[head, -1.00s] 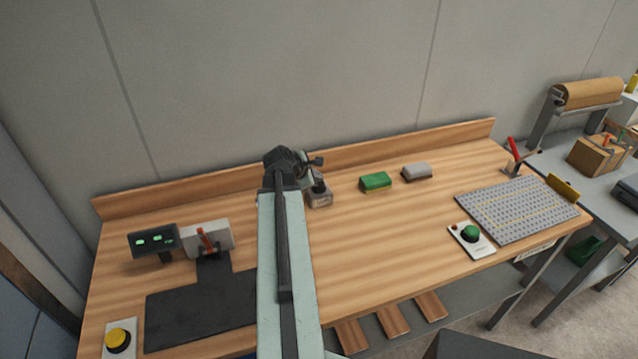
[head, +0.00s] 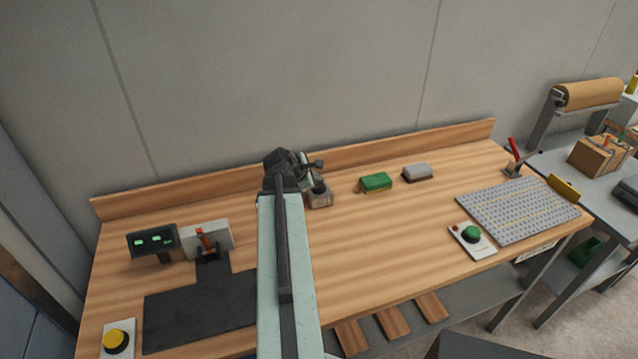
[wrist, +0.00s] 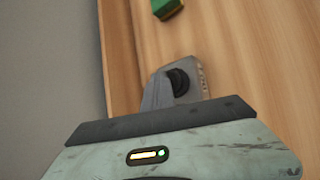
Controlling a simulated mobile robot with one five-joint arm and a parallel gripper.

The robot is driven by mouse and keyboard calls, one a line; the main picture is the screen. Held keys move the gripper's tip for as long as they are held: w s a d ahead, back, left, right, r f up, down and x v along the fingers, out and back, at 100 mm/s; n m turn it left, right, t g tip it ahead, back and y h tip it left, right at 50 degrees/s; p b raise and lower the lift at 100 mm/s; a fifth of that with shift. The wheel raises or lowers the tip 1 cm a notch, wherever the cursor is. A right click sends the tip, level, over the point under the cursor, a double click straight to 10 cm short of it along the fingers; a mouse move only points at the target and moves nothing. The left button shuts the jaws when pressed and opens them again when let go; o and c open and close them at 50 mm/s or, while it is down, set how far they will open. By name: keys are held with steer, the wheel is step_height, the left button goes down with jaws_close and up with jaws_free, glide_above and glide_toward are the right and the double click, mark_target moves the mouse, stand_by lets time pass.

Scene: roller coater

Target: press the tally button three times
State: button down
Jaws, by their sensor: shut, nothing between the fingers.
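The gripper is shut and empty.
A green block (head: 375,182) and a grey block (head: 417,172) lie right of the box. A green button (head: 471,234) and a perforated plate (head: 518,209) are further right. A display (head: 153,241), a dark mat (head: 195,312) and a yellow button (head: 116,341) are left.

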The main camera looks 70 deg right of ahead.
steer(key=shift+r+p, duration=0.9)
steer(key=shift+r, duration=0.05)
step_height(320, 180, up, 5)
steer(key=p, duration=0.5)
stand_by(2.0)
